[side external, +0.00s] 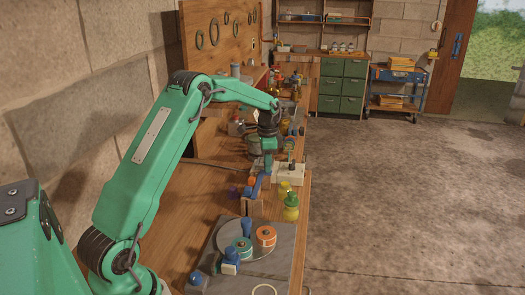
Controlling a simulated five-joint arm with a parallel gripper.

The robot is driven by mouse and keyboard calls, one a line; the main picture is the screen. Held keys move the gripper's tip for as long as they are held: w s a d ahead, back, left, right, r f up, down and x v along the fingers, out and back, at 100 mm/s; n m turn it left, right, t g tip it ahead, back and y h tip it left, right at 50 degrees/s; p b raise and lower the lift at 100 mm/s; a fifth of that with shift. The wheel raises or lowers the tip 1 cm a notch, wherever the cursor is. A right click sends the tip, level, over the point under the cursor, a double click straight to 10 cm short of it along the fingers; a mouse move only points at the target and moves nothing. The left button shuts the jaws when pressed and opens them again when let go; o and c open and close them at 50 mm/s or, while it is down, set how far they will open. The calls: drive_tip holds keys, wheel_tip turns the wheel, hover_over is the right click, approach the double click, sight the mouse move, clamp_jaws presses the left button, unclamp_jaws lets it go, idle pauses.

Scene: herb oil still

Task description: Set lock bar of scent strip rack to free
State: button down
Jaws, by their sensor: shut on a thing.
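My gripper (267,166) points down over the workbench at the end of the green arm. Its fingers are small in this view and appear closed on the upper end of a blue bar (257,187), which looks like the lock bar. The bar slants up from a small wooden block (253,206), which may be the scent strip rack. An orange part sits beside the bar. The exact contact and the bar's setting are too small to tell.
A white block with a dark knob (291,173) stands just right of my gripper. A yellow-green bottle (291,207) is near the bench's right edge. A grey board (222,277) with a round plate and spools lies in front. Bottles crowd the bench behind.

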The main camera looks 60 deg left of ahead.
drive_tip(key=shift+w+d, duration=0.8)
drive_tip(key=c, duration=1.3)
unclamp_jaws()
drive_tip(key=shift+o, duration=0.2)
drive_tip(key=shift+a+r, duration=0.1)
wheel_tip(320, 180, up, 8)
